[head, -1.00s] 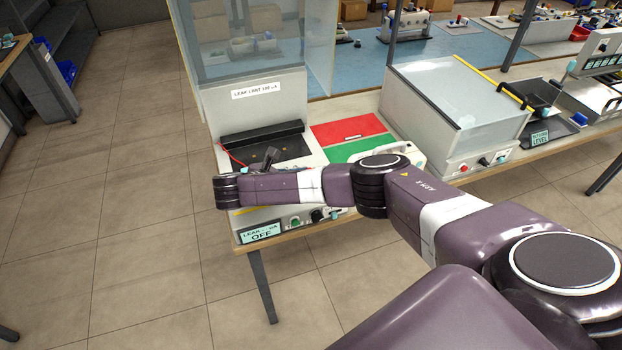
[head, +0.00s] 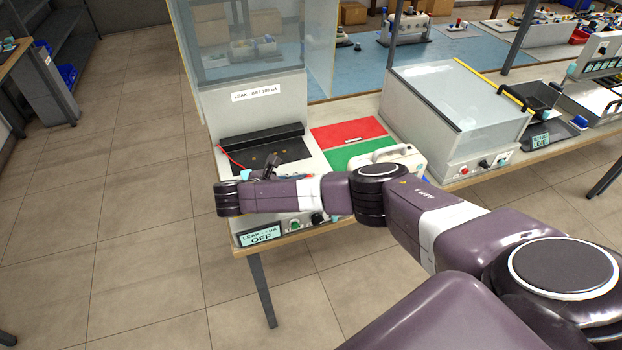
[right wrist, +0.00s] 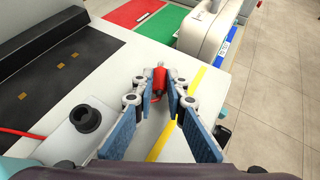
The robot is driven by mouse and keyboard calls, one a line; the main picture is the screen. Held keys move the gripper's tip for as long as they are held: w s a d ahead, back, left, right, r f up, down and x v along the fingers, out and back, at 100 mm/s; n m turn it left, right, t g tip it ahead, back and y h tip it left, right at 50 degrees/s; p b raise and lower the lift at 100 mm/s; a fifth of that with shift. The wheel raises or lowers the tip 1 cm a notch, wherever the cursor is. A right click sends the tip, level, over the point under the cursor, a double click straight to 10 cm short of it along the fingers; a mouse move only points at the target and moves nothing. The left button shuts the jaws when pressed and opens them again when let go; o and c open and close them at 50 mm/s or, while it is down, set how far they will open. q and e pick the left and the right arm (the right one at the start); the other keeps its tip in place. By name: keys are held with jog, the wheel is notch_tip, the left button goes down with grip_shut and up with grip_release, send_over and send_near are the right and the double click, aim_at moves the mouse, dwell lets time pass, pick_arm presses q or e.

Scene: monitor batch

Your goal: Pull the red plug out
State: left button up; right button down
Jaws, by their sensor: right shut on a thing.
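The red plug (right wrist: 159,80) is between the fingertips of my right gripper (right wrist: 161,92) in the right wrist view, and the gripper is shut on it. A black round socket (right wrist: 87,119) stands on a raised grey block to the left, apart from the plug, and its opening looks empty. A red lead (right wrist: 18,132) enters at the left edge; it also shows beside the black test bed in the head view (head: 230,158). In the head view my right gripper (head: 268,166) is over the tester's front, and the plug is mostly hidden. My left gripper is not in view.
The tester (head: 258,88) has a clear shield and an "OFF" display (head: 262,236). A red mat (head: 346,132), a green mat (head: 345,157) and a white handled device (head: 392,156) lie to its right. The table's front edge is close; open floor lies left.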

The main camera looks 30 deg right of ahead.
jog(key=shift+f, duration=0.4)
jog(key=c, duration=1.8)
grip_release()
jog(key=shift+c, duration=0.2)
jog(key=v, duration=0.8)
jog(key=shift+w+a+r, duration=0.1)
jog(key=shift+w+a, duration=0.1)
jog(key=shift+w, duration=0.05)
jog(key=shift+s+a+r, duration=0.25)
jog(key=shift+v, duration=1.5)
jog(key=shift+f, duration=0.1)
